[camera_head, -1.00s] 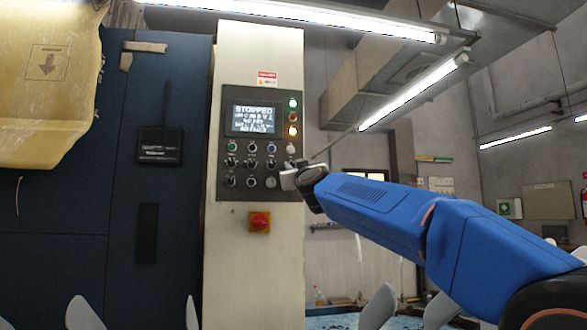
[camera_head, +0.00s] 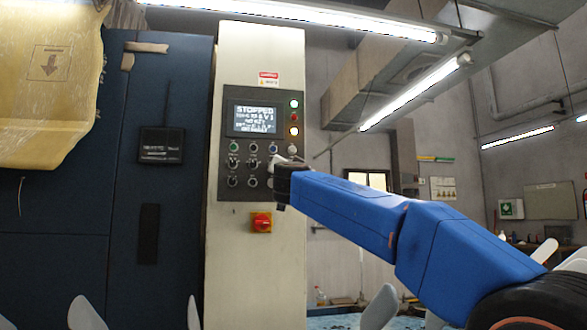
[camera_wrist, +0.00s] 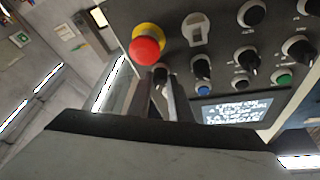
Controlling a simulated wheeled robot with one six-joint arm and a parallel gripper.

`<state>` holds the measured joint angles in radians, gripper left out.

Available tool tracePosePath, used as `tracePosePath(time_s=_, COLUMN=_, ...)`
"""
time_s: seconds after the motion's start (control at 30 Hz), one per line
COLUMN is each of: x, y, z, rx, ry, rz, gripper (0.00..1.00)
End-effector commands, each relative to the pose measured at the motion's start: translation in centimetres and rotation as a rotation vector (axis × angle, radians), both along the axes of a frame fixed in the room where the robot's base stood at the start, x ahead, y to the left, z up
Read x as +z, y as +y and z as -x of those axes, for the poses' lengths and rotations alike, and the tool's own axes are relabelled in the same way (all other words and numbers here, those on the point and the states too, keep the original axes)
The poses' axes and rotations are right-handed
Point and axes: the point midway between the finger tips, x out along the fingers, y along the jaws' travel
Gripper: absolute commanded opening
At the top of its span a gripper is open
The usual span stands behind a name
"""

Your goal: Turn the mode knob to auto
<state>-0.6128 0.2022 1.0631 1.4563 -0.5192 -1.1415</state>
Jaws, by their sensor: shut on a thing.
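The control panel (camera_head: 227,187) is on a pale column, with several dark knobs in rows below a lit screen (camera_head: 254,119) headed "STOPPED". My gripper (camera_head: 277,160) is at the panel's right side and hides some controls there. In the wrist view the panel appears upside down. There my gripper (camera_wrist: 161,88) has its two fingers close together around a small knob (camera_wrist: 160,72), beside a red mushroom button (camera_wrist: 147,46). The fingers hide most of this knob. Its label and pointer direction cannot be made out, so I cannot confirm it is the mode knob.
A blue-capped button (camera_wrist: 203,90) and a dark knob (camera_wrist: 201,66) are close to the fingers.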

Motion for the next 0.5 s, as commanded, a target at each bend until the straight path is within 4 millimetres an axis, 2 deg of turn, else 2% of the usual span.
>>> tracePosePath(time_s=0.5, x=0.04, y=-0.05, z=-0.02, rx=-0.002, ry=0.021, rz=-0.076, gripper=0.0)
